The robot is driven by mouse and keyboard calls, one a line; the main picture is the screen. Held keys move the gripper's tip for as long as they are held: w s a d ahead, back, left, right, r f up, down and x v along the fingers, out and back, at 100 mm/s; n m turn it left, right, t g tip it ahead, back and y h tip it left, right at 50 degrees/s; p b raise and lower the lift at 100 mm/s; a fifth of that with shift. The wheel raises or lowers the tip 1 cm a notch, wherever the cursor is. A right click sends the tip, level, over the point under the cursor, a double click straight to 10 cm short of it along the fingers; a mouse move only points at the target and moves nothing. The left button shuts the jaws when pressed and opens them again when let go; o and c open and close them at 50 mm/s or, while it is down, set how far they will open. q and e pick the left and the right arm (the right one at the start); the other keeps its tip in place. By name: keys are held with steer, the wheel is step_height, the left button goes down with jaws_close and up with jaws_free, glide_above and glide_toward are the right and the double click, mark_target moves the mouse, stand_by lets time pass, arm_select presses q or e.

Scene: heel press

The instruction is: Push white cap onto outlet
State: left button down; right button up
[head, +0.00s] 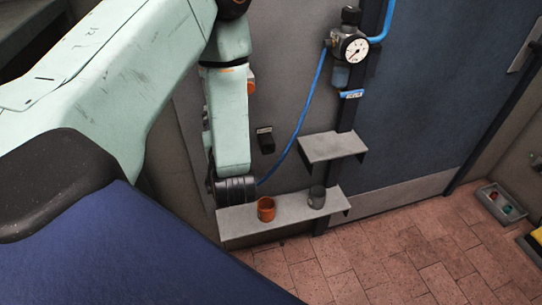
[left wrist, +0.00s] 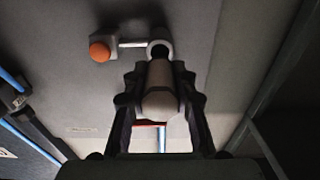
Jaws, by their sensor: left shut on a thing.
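In the left wrist view my left gripper (left wrist: 159,82) is shut on a pale, rounded white cap (left wrist: 160,106), with one dark finger on each side. The outlet (left wrist: 159,45), a light ring with a dark opening, is on the grey wall just beyond the cap's far end. The cap lines up with the ring in this view; I cannot tell whether they touch. In the head view my left arm reaches down to the wall, and its fingers, the cap and the outlet are hidden. My right gripper is not in view.
An orange knob (left wrist: 99,52) sits left of the outlet, with a pale bar between them. A low shelf (head: 236,222) holds an orange cup (head: 266,209) and a grey cup (head: 317,197). A blue hose (head: 304,112) runs from a pressure gauge (head: 354,50). A smaller shelf (head: 332,146) is nearby.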

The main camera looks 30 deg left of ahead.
arm_select(q)
steer(key=shift+p+x, duration=0.3)
steer(key=shift+x, duration=0.5)
steer(key=shift+p, duration=0.3)
stand_by(1.1)
steer(key=shift+p+x, duration=0.5)
steer(key=shift+x, duration=0.95)
steer(key=c, duration=1.5)
jaws_free()
steer(key=shift+r, duration=0.1)
steer(key=shift+c, duration=0.2)
steer(key=o, duration=0.5)
steer(key=shift+w+a, duration=0.15)
steer(key=shift+o, duration=0.2)
